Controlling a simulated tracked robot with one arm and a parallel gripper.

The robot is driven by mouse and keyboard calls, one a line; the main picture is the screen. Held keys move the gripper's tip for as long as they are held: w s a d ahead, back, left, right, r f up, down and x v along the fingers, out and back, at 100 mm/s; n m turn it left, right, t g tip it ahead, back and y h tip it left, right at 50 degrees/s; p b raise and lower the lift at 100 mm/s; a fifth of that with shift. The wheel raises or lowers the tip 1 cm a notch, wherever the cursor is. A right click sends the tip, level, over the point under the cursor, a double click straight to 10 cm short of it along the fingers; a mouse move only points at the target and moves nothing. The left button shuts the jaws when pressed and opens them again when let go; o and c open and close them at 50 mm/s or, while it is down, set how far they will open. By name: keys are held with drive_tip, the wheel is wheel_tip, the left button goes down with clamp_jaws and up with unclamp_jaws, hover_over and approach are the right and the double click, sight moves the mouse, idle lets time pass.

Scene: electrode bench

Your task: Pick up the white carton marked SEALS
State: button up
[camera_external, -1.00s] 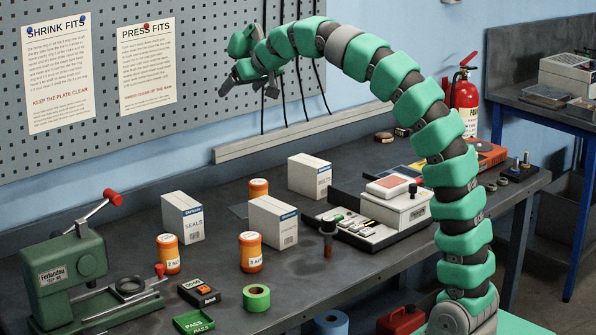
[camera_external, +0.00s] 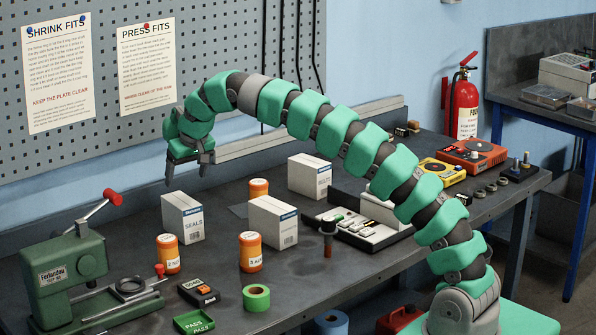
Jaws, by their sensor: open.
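The white carton marked SEALS (camera_external: 183,217) stands upright on the dark bench, behind an orange jar and to the left of the other cartons. My gripper (camera_external: 186,182) points down just above the carton's top, apart from it as far as I can tell. Its jaws are open and empty. Two similar white cartons stand to the right: one in the middle (camera_external: 273,222) and one marked BOLTS (camera_external: 309,176) farther back.
Orange jars stand before the carton (camera_external: 168,254), at its right (camera_external: 258,189) and in front of the middle carton (camera_external: 250,251). A green press (camera_external: 68,272) stands at the left. Green tape (camera_external: 256,298) lies near the front edge. The pegboard wall rises behind.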

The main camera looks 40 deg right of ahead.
sight(185, 201)
drive_tip(key=x, duration=0.8)
drive_tip(key=shift+w+f, duration=0.15)
drive_tip(key=shift+f, duration=0.05)
drive_tip(key=shift+d+x, duration=0.15)
drive_tip(key=shift+x, duration=1.15)
drive_tip(key=shift+d+x, duration=0.15)
drive_tip(key=shift+x, duration=1.2)
drive_tip(key=shift+w+r, duration=0.1)
drive_tip(key=shift+f, duration=0.25)
drive_tip(key=c, duration=1.2)
